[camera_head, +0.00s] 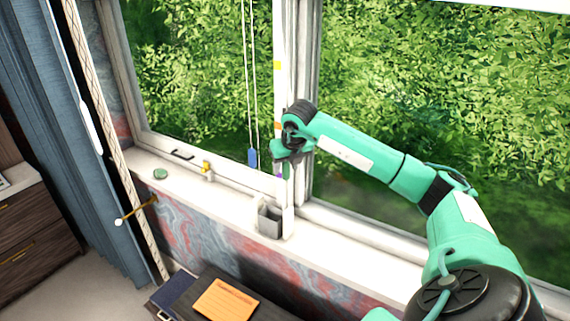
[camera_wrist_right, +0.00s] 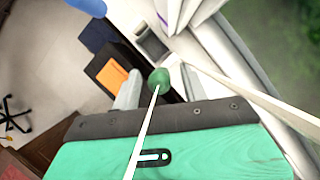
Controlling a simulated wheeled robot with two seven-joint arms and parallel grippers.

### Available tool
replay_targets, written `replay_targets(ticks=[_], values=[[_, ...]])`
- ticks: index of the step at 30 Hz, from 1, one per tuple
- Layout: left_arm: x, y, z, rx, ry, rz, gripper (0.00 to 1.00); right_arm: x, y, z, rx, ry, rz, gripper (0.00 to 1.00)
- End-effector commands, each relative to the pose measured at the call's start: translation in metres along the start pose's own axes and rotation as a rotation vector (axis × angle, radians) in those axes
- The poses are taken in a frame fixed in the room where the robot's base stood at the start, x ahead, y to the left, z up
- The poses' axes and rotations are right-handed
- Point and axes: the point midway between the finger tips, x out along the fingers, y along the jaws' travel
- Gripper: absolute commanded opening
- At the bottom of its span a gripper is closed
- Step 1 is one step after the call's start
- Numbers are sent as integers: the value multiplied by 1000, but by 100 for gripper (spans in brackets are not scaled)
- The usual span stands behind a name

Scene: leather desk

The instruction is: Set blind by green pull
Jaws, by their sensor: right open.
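The green pull (camera_wrist_right: 158,78) hangs on a white cord in the right wrist view. It lies between the two grey fingers of my right gripper (camera_wrist_right: 160,90), which are apart and do not visibly pinch it. In the head view my right gripper (camera_head: 283,164) is at the window post, just right of the blue pull (camera_head: 252,158). I cannot make out the green pull there; the gripper seems to hide it. The blue pull also shows at the top of the right wrist view (camera_wrist_right: 88,6). My left gripper is not in view.
The white windowsill (camera_head: 345,255) carries a grey box (camera_head: 270,221), a small green item (camera_head: 160,174) and a yellow-topped item (camera_head: 207,171). The window post has coloured marks (camera_head: 277,66). A blue curtain (camera_head: 75,130) hangs at left. An orange pad (camera_head: 226,301) lies below.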

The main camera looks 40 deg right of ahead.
Motion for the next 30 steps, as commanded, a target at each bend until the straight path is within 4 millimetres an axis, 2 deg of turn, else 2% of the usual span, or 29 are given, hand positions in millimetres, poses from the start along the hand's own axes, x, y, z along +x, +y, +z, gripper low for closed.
replay_targets(ticks=[1, 6, 15, 16, 21, 23, 30], values=[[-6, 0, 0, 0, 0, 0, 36, 5, 1, 1, 0, 2, 1, 44], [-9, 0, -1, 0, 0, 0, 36, 20, 0, 1, 0, 0, 1, 44], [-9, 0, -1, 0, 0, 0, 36, 23, 0, 0, -1, -1, 1, 44], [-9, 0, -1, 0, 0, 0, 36, 23, 0, 0, -1, -1, 1, 42], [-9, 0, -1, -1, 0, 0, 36, 23, 0, 0, 0, -1, 1, 9], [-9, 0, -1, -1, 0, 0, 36, 23, 0, 0, 0, -1, 1, 0], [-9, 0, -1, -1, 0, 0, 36, 20, -2, 1, 0, -2, 0, 0]])
